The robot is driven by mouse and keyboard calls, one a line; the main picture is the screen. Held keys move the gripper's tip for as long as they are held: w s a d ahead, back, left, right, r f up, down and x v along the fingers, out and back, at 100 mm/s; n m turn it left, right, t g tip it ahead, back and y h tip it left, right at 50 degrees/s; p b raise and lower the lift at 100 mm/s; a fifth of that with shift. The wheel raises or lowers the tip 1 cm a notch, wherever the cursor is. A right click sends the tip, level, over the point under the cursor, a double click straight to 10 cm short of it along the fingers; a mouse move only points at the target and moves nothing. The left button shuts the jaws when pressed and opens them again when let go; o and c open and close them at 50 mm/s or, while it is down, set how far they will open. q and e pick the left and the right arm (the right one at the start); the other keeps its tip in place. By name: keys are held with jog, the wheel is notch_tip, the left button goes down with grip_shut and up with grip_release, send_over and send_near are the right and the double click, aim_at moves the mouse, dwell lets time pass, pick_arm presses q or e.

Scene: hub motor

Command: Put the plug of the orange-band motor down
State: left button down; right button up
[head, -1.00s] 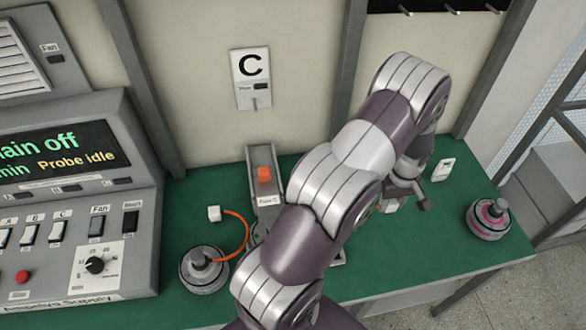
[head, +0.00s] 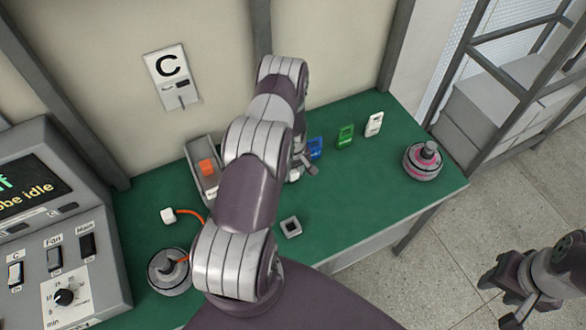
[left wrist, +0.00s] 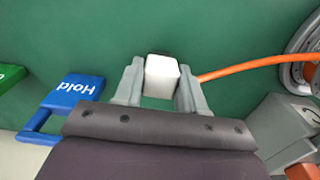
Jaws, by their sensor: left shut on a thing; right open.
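My left gripper (head: 303,166) is beside the blue card, to the right of the grey tray. In the left wrist view its fingers (left wrist: 160,88) are shut on a white plug (left wrist: 161,77), low over the green mat. An orange cable (left wrist: 240,68) runs from this plug toward a grey motor (left wrist: 306,70), cut by the picture edge. I cannot tell whether the plug touches the mat. My right gripper (head: 497,298) is open and empty, off the bench over the floor.
Another white plug (head: 168,215) with orange cable lies by a grey motor (head: 170,272). Blue (head: 315,148), green (head: 345,136) and white (head: 374,124) cards stand behind; a pink-banded motor (head: 423,160) is right.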

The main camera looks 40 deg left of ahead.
pick_arm(q)
jog(key=c, duration=1.1)
grip_release()
jog(key=shift+f, duration=0.15)
jog(key=o, duration=0.4)
jog(key=shift+o, duration=0.2)
